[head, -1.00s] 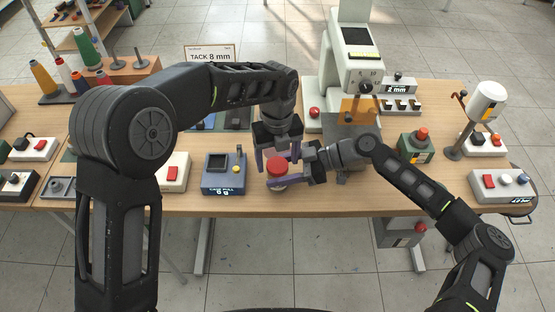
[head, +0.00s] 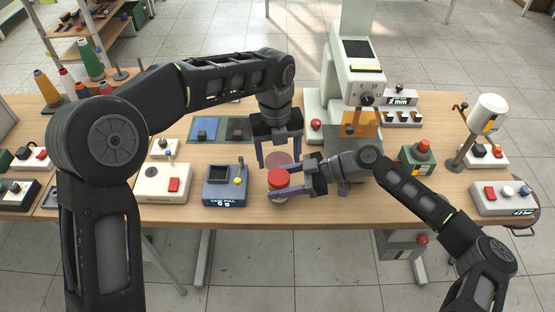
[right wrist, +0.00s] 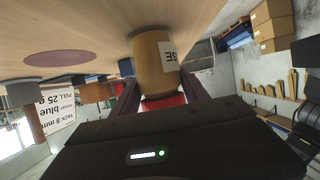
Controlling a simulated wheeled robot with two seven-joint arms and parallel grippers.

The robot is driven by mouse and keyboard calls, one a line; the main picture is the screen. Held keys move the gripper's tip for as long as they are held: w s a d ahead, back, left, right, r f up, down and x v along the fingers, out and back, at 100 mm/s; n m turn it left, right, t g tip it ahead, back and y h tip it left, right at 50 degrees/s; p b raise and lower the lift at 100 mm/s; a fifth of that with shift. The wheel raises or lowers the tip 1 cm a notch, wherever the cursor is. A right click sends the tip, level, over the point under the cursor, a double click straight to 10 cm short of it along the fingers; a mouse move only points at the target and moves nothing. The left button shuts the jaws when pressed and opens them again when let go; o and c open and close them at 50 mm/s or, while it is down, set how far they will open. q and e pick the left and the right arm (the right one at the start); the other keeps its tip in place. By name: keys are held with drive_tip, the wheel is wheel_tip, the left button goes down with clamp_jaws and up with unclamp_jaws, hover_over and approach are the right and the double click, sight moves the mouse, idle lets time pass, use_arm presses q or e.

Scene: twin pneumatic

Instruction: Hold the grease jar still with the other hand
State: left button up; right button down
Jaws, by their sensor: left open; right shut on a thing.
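The grease jar (head: 279,190) has a red lid and a tan body, and stands near the table's front edge. In the right wrist view the jar (right wrist: 152,62) appears upside down, with part of a white label. My right gripper (head: 281,181) comes from the right and is shut on the jar, one finger on each side. My left gripper (head: 280,162) is open and empty, pointing down just behind the jar. Its fingers are apart from the lid.
A flat round brownish disc (head: 279,158) lies on the table behind the jar. A white-and-grey machine (head: 352,75) stands behind right. A green box (head: 417,157) with a red button is farther right.

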sight(279, 176)
use_arm(q)
drive_tip(key=shift+s+d+r+m, duration=0.1)
drive_tip(key=shift+d+r+m, duration=0.15)
drive_tip(key=shift+r+m, duration=0.4)
drive_tip(key=shift+s+r+m, duration=0.1)
drive_tip(key=shift+r+m, duration=0.2)
drive_tip(key=shift+m, duration=0.05)
drive_tip(key=shift+a+y, duration=0.15)
drive_tip(key=shift+y, duration=0.15)
drive_tip(key=shift+f, duration=0.2)
drive_tip(key=shift+f, duration=3.9)
drive_tip(key=shift+c, duration=0.3)
